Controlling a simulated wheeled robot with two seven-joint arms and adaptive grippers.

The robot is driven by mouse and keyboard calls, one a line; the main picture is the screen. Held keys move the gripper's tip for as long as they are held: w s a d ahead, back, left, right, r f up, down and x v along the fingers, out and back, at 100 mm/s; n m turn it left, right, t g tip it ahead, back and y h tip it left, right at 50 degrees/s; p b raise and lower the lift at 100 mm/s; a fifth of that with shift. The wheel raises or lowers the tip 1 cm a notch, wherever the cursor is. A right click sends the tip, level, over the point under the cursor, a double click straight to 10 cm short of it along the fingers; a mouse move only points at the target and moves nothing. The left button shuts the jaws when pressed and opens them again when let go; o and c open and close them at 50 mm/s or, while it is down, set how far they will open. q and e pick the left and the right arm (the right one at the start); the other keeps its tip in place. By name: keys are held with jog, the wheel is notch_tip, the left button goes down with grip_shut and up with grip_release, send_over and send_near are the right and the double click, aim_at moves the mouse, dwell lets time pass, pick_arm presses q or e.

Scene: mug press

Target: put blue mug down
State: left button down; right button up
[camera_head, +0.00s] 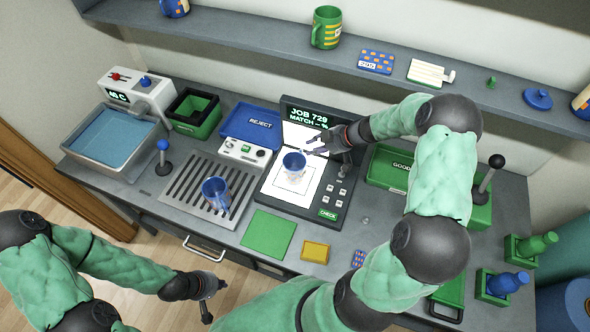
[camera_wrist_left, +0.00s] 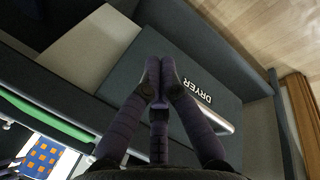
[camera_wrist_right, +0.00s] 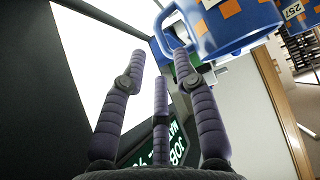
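A blue mug (camera_head: 294,162) is on the white sheet of the check station (camera_head: 283,203); the right wrist view shows it as blue with orange squares (camera_wrist_right: 232,27). My right gripper (camera_head: 318,143) is beside it, at its upper right. Its fingers are apart (camera_wrist_right: 160,57), with one fingertip overlapping the mug's handle; I cannot tell if they touch. A second blue mug (camera_head: 215,192) stands on the slatted rack (camera_head: 182,188). My left gripper (camera_head: 219,285) is low in front of the counter, fingertips together (camera_wrist_left: 158,68) and empty, facing the dryer drawer (camera_wrist_left: 190,75).
A blue reject tray (camera_head: 250,124) lies behind the rack. A green good tray (camera_head: 390,170) lies right of the station, partly behind my right arm. A green pad (camera_head: 268,234) and yellow block (camera_head: 315,251) sit in front. A shelf (camera_head: 250,45) runs above.

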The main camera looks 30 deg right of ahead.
aim_at(302, 151)
jog(key=shift+x, duration=3.15)
jog(key=shift+c, duration=0.3)
grip_shut()
